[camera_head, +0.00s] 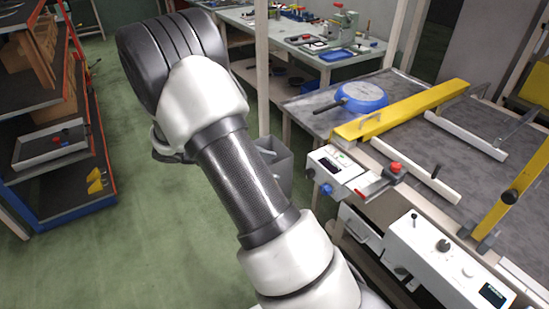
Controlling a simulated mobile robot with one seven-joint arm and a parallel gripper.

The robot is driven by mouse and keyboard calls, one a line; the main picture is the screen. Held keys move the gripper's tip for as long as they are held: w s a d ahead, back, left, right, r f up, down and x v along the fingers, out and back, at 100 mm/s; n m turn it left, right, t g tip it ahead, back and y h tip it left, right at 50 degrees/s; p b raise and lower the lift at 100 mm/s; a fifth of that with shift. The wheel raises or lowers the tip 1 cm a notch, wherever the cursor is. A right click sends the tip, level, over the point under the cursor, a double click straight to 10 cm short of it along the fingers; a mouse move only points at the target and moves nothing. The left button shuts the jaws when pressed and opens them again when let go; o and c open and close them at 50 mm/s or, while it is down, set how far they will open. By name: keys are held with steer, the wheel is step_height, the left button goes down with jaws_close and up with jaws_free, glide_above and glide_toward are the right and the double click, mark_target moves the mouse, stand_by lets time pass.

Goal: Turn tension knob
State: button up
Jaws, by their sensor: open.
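Several knobs show at the conveyor, and I cannot tell which is the tension knob. A blue knob (327,189) is on the front of a small white control box (337,170) at the conveyor's near left corner. A black knob (443,245) is on the larger white control panel (420,258) at the lower right. Another black knob (510,196) is on the upright yellow bar at the right. My arm crosses the left and middle of the picture, apart from these knobs in the picture. My gripper is not visible.
A red button (395,168) sits near the front edge. A workbench (290,38) stands behind, shelving (75,195) at left. Green floor (150,250) is open between.

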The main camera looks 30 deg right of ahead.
mark_target(306, 175)
steer(key=w+f+n+t+h+b, duration=0.2)
steer(key=w+f+n+h, duration=0.15)
steer(key=f, duration=0.55)
steer(key=w+f+n+t+h+b, duration=0.2)
steer(key=f+n, duration=0.2)
steer(key=f, duration=0.5)
steer(key=d, duration=0.5)
steer(key=d+b, duration=0.1)
steer(key=d, duration=0.5)
steer(key=w+d+b, duration=0.1)
steer(key=d, duration=0.5)
steer(key=shift+d+f, duration=0.2)
steer(key=shift+d, duration=0.05)
steer(key=c, duration=1)
steer(key=shift+c, duration=0.2)
steer(key=shift+m+b, duration=0.65)
steer(key=shift+m, duration=0.3)
steer(key=shift+m+b, duration=0.65)
steer(key=shift+m, duration=1.05)
